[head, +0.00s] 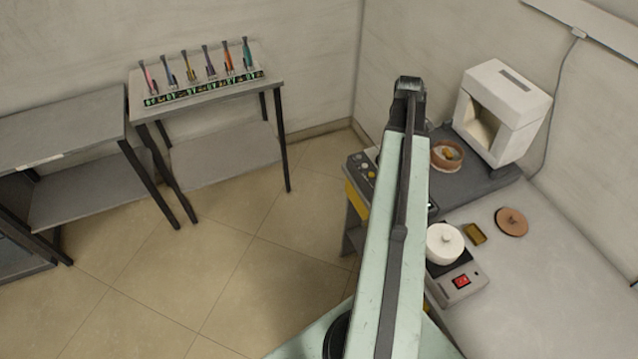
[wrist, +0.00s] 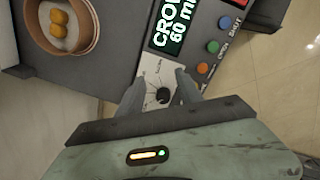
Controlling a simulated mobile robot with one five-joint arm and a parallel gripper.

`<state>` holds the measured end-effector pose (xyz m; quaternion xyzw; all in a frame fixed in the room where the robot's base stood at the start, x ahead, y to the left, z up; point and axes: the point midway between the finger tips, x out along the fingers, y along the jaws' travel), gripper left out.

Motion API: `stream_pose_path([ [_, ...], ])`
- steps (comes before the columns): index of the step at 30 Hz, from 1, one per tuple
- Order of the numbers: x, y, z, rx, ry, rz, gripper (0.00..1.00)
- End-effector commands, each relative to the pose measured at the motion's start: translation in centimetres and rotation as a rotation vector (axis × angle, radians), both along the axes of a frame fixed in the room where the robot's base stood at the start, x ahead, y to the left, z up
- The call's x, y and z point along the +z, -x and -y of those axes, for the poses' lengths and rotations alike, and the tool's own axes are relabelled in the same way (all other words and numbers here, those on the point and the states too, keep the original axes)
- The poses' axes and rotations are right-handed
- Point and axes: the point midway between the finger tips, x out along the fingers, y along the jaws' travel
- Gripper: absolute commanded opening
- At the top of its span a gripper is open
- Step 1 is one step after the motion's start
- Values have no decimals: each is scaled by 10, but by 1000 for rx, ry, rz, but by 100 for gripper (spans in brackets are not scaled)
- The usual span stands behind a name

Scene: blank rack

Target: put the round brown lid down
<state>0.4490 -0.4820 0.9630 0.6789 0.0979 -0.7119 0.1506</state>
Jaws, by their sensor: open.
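The round brown lid (head: 511,222) lies flat on the grey bench top at the right, with a small knob on top. Nothing touches it. My gripper (wrist: 160,84) is open and empty in the wrist view, its two fingers either side of a dark dial (wrist: 163,96) on a control panel. I cannot tell whether the fingers touch the panel. In the head view my arm hides the gripper. A round brown bowl (head: 447,154) with yellow-orange pieces stands on the dark surface; it also shows in the wrist view (wrist: 92,50).
A white lidded pot (head: 445,244) stands on a small unit with a red switch (head: 461,281). A yellow-brown block (head: 475,234) lies between pot and lid. A white box-shaped machine (head: 502,112) stands behind. The bench right of the lid is clear.

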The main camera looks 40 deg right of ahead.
Motion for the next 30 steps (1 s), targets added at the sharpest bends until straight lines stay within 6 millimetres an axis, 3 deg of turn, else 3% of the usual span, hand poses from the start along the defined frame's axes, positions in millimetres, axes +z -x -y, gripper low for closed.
stream_pose_path([
  [1, 0, -35, -54, -13, -5, 11, 42],
  [3, 0, -74, -121, -62, -14, 25, 42],
  [5, 0, -100, -182, -105, -25, 36, 42],
  [6, -1, -113, -223, -133, -31, 41, 42],
  [9, -1, -132, -322, -204, -48, 49, 42],
  [12, -1, -134, -404, -266, -62, 50, 42],
  [15, -1, -129, -458, -313, -70, 48, 42],
  [17, -1, -126, -477, -331, -72, 47, 42],
  [20, -1, -125, -483, -348, -75, 46, 42],
  [30, -1, -125, -483, -352, -75, 46, 42],
])
